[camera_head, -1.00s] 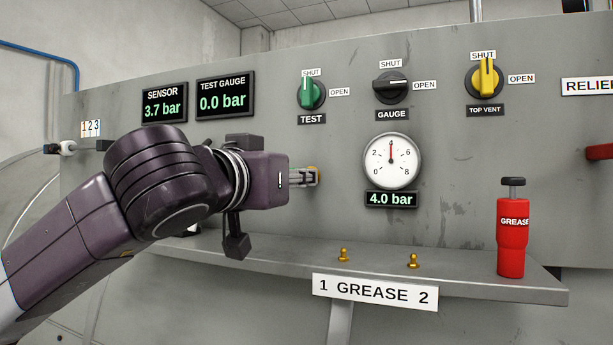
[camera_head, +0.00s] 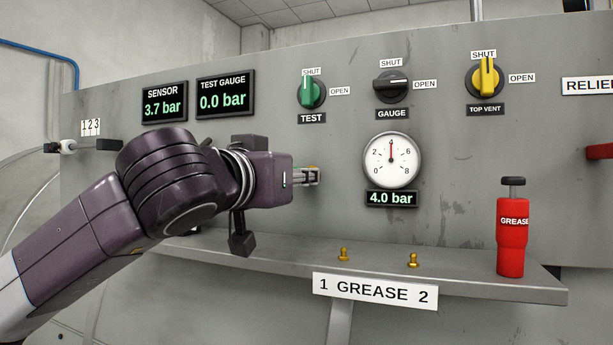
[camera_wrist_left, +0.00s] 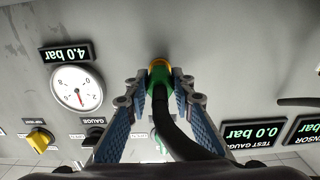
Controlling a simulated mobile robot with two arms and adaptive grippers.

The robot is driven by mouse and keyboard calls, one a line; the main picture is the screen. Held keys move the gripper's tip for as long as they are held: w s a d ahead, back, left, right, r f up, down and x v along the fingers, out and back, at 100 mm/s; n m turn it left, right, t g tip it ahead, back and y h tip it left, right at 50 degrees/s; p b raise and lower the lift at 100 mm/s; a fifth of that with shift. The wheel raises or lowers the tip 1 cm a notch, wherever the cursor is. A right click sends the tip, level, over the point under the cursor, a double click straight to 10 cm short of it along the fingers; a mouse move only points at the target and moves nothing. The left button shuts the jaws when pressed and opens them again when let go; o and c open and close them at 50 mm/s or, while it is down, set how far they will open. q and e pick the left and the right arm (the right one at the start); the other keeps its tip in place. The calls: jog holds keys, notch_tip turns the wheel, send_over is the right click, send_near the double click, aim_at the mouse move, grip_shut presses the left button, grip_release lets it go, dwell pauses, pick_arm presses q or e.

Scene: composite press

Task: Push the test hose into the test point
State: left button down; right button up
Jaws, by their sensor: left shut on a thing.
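My left gripper (camera_head: 309,176) is at the panel, below the test gauge display and left of the round dial. In the left wrist view its two blue fingers (camera_wrist_left: 158,104) are shut on the green end of the black test hose (camera_wrist_left: 172,128). A yellow ring (camera_wrist_left: 159,63) sits at the front of the green end, against or very near the grey panel. The test point is not seen separately; I cannot tell whether the ring belongs to it or to the hose. My right gripper is not in view.
The panel carries the test gauge display (camera_head: 225,93) at 0.0 bar, the green TEST knob (camera_head: 308,91) and the dial (camera_head: 391,160). Below, a shelf (camera_head: 470,263) holds two brass nipples and a red grease bottle (camera_head: 512,235).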

pick_arm(q)
jog(key=shift+w, duration=0.1)
jog(key=c, duration=1.6)
grip_release()
jog(key=v, duration=1.2)
